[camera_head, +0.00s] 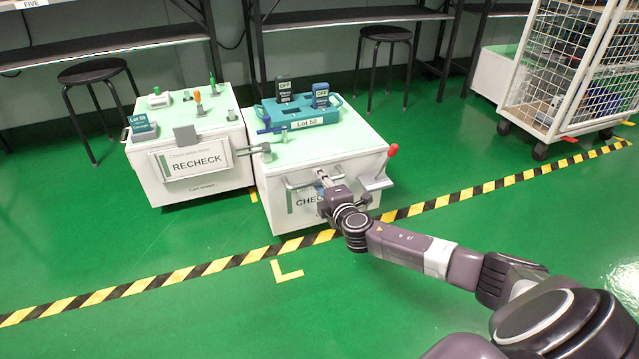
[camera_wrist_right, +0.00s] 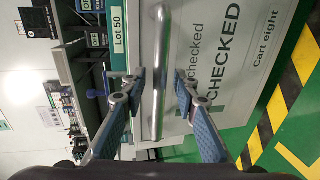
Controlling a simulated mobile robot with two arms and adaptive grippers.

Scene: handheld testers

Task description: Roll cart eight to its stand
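Cart eight (camera_head: 340,150) is a white box cart with a pale green top, standing just behind the striped floor line. Its front label reads CHECKED and Cart eight in the right wrist view (camera_wrist_right: 245,60). A metal bar handle (camera_wrist_right: 160,70) runs across its front. My right gripper (camera_wrist_right: 160,88) is open, with one finger on each side of the bar and small gaps visible. In the head view my right gripper (camera_head: 322,180) is at the cart's front, partly hiding the label. A red-knobbed lever (camera_head: 392,150) is at the cart's right front. My left gripper is out of view.
A blue Lot 50 tray (camera_head: 308,118) with testers sits on cart eight. The RECHECK cart (camera_head: 190,165) stands close on its left. A yellow L mark (camera_head: 287,276) lies in front. A mesh trolley (camera_head: 565,75) and stools (camera_head: 385,35) stand behind. Front green floor is clear.

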